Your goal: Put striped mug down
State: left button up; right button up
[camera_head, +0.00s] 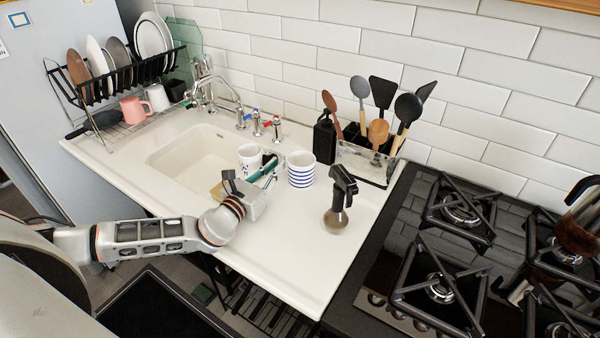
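The striped mug (301,170), white with blue bands, stands upright on the white counter to the right of the sink. My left gripper (250,172) is just left of the mug, over the counter by the sink's right edge. Its dark fingers look spread apart, with nothing clearly held between them. I cannot tell whether its right side touches the striped mug. A second white mug with blue marks (249,156) stands just behind the gripper and is partly hidden by it. My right gripper is not in view.
A glass spray bottle (338,205) stands right of the striped mug. A utensil holder (365,163) and black dispenser (324,138) are behind it. The sink (185,150) and dish rack (120,85) are left; the gas hob (440,285) is right. The front counter is clear.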

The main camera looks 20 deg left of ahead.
aim_at(283, 157)
pick_arm(q)
jog(key=w, duration=0.4)
jog(key=shift+w+d, duration=0.2)
jog(key=shift+w, duration=0.15)
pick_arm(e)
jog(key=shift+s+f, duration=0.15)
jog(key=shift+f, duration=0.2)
pick_arm(q)
grip_shut()
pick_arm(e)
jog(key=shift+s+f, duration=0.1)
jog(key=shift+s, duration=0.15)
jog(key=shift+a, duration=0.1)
pick_arm(q)
jog(key=shift+r, duration=0.1)
